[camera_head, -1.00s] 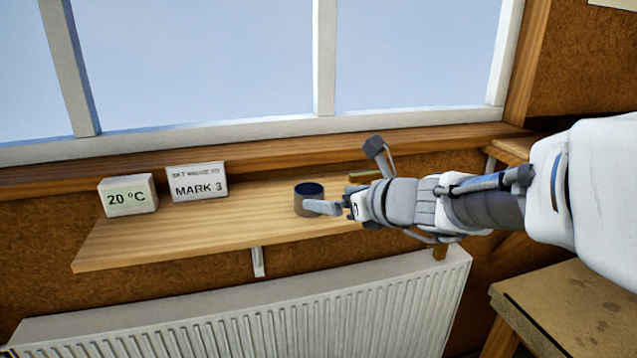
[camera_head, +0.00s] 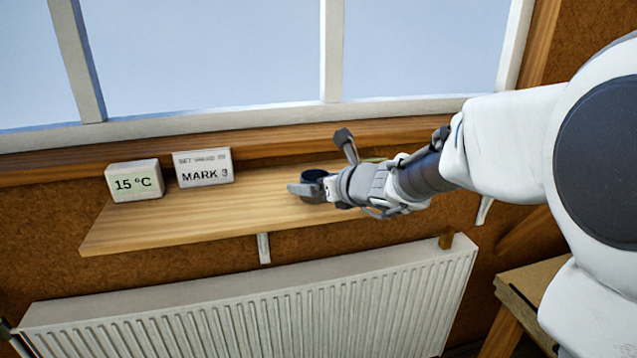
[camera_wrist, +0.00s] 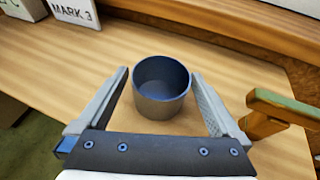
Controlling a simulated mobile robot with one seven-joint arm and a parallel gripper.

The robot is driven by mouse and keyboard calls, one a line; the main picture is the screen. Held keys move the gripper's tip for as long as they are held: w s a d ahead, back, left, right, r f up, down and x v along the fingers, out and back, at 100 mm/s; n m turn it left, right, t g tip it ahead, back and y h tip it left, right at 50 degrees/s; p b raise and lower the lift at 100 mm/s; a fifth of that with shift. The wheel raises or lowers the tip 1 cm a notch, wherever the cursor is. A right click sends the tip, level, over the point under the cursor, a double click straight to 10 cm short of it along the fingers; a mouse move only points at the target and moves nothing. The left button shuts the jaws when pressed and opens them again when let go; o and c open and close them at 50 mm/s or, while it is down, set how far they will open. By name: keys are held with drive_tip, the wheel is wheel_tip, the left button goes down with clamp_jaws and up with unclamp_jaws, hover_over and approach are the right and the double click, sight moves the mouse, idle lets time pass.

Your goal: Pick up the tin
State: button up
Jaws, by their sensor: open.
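The tin (camera_wrist: 161,103) is a round, open-topped grey metal cup with a dark blue inside. It stands upright on the wooden shelf (camera_head: 190,222), and it looks empty. In the head view only part of the tin (camera_head: 316,174) shows behind my gripper (camera_head: 305,187). In the wrist view my gripper (camera_wrist: 158,82) is open, with one finger on each side of the tin. A gap shows on the left; the right finger is very close to the tin, and I cannot tell if it touches.
A white display (camera_head: 134,181) reading 15 °C and a card (camera_head: 203,168) marked MARK 3 stand on the shelf's left. A wooden piece with a green top (camera_wrist: 278,112) is right of my gripper. A radiator (camera_head: 250,300) is below. The shelf's front left is clear.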

drive_tip(key=c, duration=1.3)
drive_tip(key=shift+r, duration=0.1)
